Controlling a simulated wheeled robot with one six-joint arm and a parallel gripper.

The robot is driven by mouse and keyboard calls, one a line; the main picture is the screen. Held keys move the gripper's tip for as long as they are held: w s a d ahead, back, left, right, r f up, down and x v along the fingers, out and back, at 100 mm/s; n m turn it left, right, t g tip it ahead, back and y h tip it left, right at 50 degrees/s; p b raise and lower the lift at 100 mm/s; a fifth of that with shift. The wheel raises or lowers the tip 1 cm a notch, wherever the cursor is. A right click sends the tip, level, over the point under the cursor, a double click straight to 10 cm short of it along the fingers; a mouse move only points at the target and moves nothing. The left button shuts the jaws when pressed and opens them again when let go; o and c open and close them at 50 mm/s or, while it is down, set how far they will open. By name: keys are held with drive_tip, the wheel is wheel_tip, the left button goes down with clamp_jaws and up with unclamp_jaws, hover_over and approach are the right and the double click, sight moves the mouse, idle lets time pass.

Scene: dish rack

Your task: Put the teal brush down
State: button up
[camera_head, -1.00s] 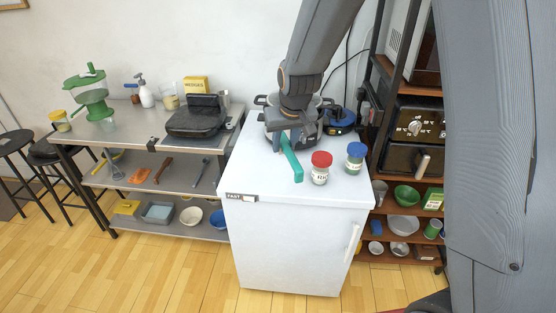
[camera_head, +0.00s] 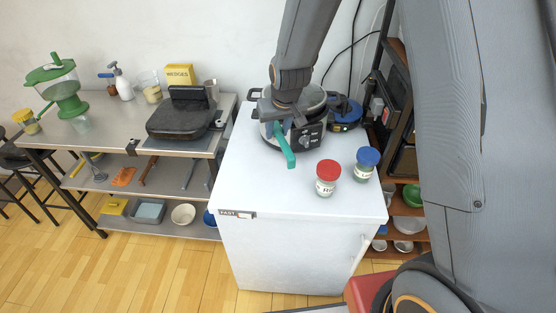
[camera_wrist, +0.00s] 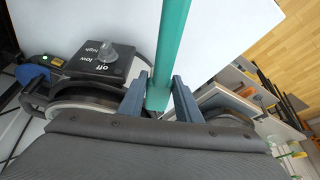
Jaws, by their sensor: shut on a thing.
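The teal brush (camera_head: 285,146) is in my gripper (camera_head: 280,122) above the white freezer top, at its back part. In the wrist view the brush (camera_wrist: 169,50) is a long teal bar that runs up from between the two fingers of my gripper (camera_wrist: 160,97). The fingers are shut on its near end. In the head view its free end points toward the front and down. I cannot tell whether that end touches the top. My arm hides part of the held end.
A round cooker with a dial (camera_head: 307,138) stands close behind and right of the brush; it also shows in the wrist view (camera_wrist: 105,62). Jars with a red lid (camera_head: 327,177) and a blue lid (camera_head: 365,163) stand to the right. The front left of the white top (camera_head: 255,185) is clear.

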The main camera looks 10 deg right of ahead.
sight(284, 140)
wheel_tip(284, 140, down, 8)
drive_tip(key=shift+f+b, duration=0.1)
drive_tip(key=shift+b, duration=1.05)
wheel_tip(284, 140, down, 5)
drive_tip(key=b, duration=0.6)
drive_tip(key=shift+f, duration=0.1)
drive_tip(key=o, duration=1.2)
drive_tip(key=shift+c, duration=0.2)
drive_tip(key=shift+r, duration=0.25)
drive_tip(key=p+v, duration=0.8)
drive_tip(key=v, duration=0.4)
drive_tip(key=shift+s+d+r+p, duration=0.1)
drive_tip(key=shift+p, duration=0.25)
drive_tip(key=s+d+r+m+g, duration=0.1)
drive_tip(key=s+d+r, duration=0.4)
drive_tip(key=s, duration=0.3)
drive_tip(key=s+d+r+m+h, duration=0.1)
drive_tip(key=s+d+r, duration=0.4)
drive_tip(key=s, duration=0.4)
drive_tip(key=shift+s+d+r+g, duration=0.25)
drive_tip(key=shift+d+r+g, duration=0.15)
drive_tip(key=shift+r, duration=0.25)
